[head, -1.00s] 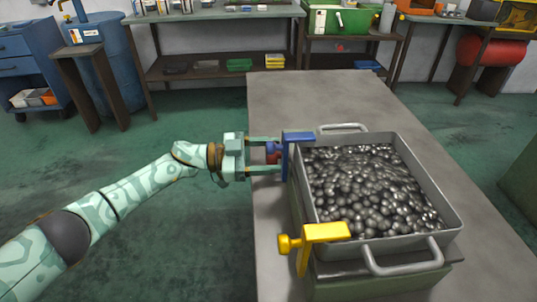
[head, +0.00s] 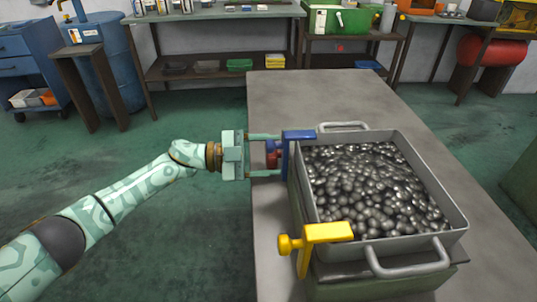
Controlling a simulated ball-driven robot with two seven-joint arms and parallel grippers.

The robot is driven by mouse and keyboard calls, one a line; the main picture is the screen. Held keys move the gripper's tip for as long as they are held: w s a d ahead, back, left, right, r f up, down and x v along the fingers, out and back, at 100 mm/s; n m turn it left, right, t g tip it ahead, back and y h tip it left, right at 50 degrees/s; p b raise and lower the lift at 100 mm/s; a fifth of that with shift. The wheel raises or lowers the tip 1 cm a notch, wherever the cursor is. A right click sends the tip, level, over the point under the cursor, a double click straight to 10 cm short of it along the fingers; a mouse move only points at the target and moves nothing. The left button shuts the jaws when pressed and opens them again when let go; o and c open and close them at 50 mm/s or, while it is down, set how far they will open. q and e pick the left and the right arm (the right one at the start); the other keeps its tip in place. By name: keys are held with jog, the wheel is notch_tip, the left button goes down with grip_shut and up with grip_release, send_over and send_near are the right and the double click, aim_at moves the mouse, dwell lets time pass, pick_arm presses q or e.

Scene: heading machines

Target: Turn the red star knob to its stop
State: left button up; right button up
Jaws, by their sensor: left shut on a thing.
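A red star knob (head: 271,160) shows small between the fingers of my left gripper (head: 268,156). My right gripper is not in view.
A yellow clamp (head: 322,233) with a yellow knob grips the tray's front left corner. The table's far part is clear.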

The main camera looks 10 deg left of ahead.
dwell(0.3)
pick_arm(q)
jog(key=o, duration=1)
